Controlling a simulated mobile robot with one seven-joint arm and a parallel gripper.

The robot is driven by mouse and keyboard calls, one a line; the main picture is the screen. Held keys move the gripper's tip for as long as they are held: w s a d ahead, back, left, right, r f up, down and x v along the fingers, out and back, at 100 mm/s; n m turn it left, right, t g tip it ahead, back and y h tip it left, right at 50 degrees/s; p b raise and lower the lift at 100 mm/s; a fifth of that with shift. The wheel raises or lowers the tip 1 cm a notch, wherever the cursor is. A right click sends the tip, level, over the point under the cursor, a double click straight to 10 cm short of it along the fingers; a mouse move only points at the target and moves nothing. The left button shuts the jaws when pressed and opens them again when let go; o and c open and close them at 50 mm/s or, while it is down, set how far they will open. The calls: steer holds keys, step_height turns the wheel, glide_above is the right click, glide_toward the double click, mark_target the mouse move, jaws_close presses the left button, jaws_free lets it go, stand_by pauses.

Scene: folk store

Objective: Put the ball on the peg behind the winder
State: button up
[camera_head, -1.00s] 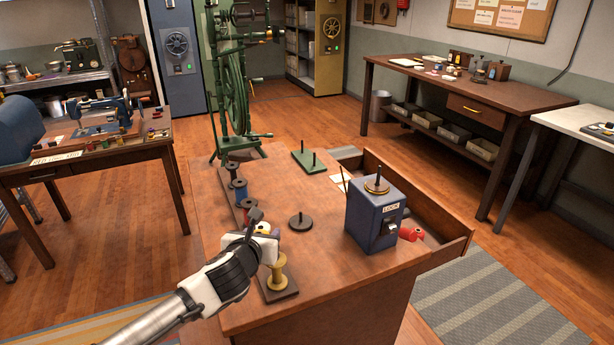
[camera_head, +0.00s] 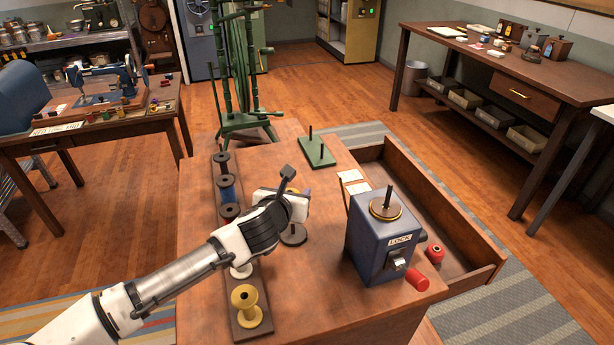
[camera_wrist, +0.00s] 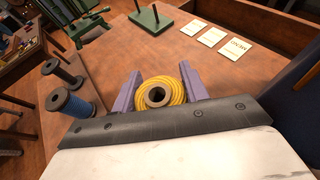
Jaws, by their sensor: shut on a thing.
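The yellow wound ball (camera_wrist: 163,88), with a grey hollow core, is between the two purple fingers of my gripper (camera_wrist: 159,92). My gripper is shut on it. In the head view my gripper (camera_head: 290,196) hides most of the ball and is over the table, above a dark round disc (camera_head: 294,236). The winder, a blue box (camera_head: 380,240) marked LOCK with a disc and spindle on top, stands to the right of my gripper. Behind it is a green board (camera_head: 318,151) with two upright dark pegs, both bare; it also shows in the wrist view (camera_wrist: 155,22).
A rack of spools (camera_head: 226,190) runs along the table's left side, with a yellow spool (camera_head: 245,300) at its near end. Cards (camera_head: 352,178) lie behind the winder. A green spinning frame (camera_head: 240,90) stands beyond.

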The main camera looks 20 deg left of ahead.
steer(key=shift+w+d+f+b, duration=0.1)
steer(key=shift+w+f+b, duration=0.1)
steer(key=shift+f+b, duration=0.65)
steer(key=shift+w+f+b, duration=0.2)
steer(key=shift+f+b, duration=0.3)
steer(key=shift+f, duration=0.5)
steer(key=shift+f, duration=0.1)
steer(key=shift+s+f+b, duration=0.1)
steer(key=shift+f+b, duration=0.05)
steer(key=shift+b, duration=0.25)
